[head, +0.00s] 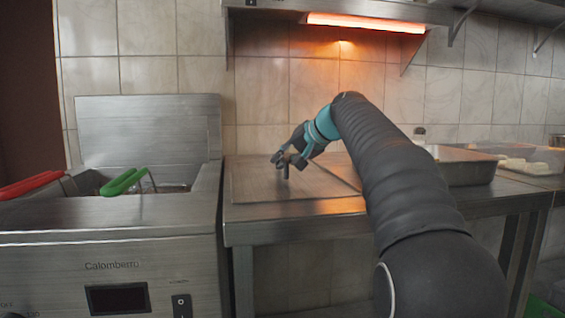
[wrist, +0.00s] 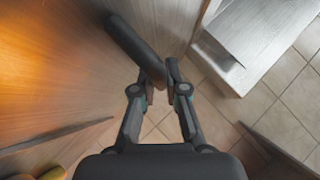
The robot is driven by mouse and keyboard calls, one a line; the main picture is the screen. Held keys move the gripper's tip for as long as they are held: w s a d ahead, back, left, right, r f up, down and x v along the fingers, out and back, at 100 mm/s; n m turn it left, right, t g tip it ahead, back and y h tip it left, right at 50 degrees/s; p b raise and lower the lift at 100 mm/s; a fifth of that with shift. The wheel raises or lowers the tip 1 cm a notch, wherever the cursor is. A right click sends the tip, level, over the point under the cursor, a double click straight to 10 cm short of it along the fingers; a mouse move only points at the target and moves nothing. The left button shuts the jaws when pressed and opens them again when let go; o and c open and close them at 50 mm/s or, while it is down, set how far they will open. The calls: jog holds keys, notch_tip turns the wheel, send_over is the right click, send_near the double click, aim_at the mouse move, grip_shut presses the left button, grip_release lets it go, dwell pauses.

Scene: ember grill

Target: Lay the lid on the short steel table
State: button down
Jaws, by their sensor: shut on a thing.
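The lid (head: 258,183) is a flat brushed-steel sheet. In the head view it lies level over the left part of the short steel table (head: 300,226); I cannot tell whether it touches the top. My gripper (head: 286,163) is above the middle of the lid, shut on its dark bar handle. In the wrist view the lid (wrist: 60,60) fills the left side, and the fingertips of my gripper (wrist: 159,82) close on one end of the handle (wrist: 133,46).
A fryer (head: 110,262) with red (head: 30,185) and green (head: 124,181) basket handles stands close on the left. A steel pan (head: 462,170) and food trays sit on the right. A shelf with a glowing heat lamp (head: 366,22) hangs above. Tiled wall (head: 265,95) is behind.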

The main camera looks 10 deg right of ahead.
jog(key=c, duration=1.2)
grip_release()
jog(key=shift+r, duration=0.1)
jog(key=p+v, duration=0.1)
jog(key=v, duration=1.1)
jog(key=shift+s, duration=0.1)
